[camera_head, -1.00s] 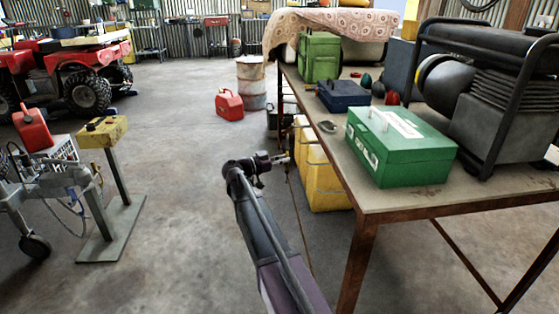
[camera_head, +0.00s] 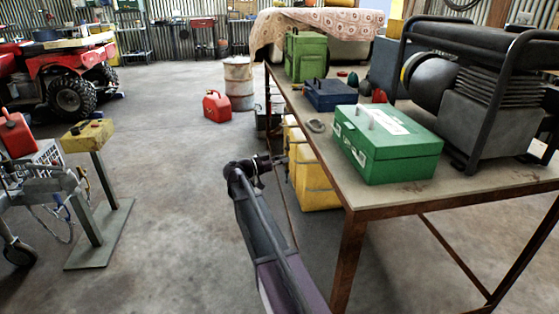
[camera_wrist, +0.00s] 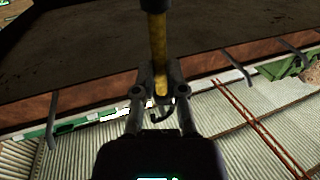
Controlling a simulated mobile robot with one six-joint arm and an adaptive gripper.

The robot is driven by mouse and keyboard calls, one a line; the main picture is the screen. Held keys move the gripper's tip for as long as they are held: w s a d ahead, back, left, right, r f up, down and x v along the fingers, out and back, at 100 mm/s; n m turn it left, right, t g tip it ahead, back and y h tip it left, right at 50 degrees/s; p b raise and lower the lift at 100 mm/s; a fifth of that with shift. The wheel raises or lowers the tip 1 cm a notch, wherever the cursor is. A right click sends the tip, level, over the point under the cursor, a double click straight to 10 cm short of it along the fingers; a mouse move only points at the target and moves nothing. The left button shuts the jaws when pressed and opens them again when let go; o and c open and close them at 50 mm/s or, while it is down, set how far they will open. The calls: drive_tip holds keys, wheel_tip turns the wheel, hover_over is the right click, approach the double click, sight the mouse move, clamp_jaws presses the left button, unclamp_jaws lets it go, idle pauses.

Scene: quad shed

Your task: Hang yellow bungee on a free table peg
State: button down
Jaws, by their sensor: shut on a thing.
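My gripper (camera_wrist: 160,92) is shut on the yellow bungee (camera_wrist: 157,45), with a dark hook end showing just below the fingertips in the wrist view. The cord runs up the picture from the fingers and out of frame. Behind it is the rusty table edge with dark pegs: one at the left (camera_wrist: 53,120) and two at the right (camera_wrist: 236,66) (camera_wrist: 292,48). These pegs look bare. In the head view my gripper (camera_head: 279,161) is beside the table's (camera_head: 395,196) left edge. The bungee cannot be made out clearly there.
A green metal box (camera_head: 388,150), a blue box (camera_head: 331,95) and a generator (camera_head: 490,100) stand on the table. Yellow containers (camera_head: 312,170) stand under its left edge, close to my gripper. A red jerrycan (camera_head: 217,106) and a drum (camera_head: 238,84) stand beyond.

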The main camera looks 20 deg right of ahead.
drive_tip(key=shift+s+d+f+b, duration=0.2)
drive_tip(key=shift+d+f+b, duration=0.35)
drive_tip(key=shift+f, duration=0.1)
idle(0.5)
drive_tip(key=c, duration=0.6)
unclamp_jaws()
drive_tip(key=shift+a, duration=0.1)
drive_tip(key=a, duration=1.1)
drive_tip(key=shift+s+a, duration=0.25)
drive_tip(key=shift+a, duration=0.15)
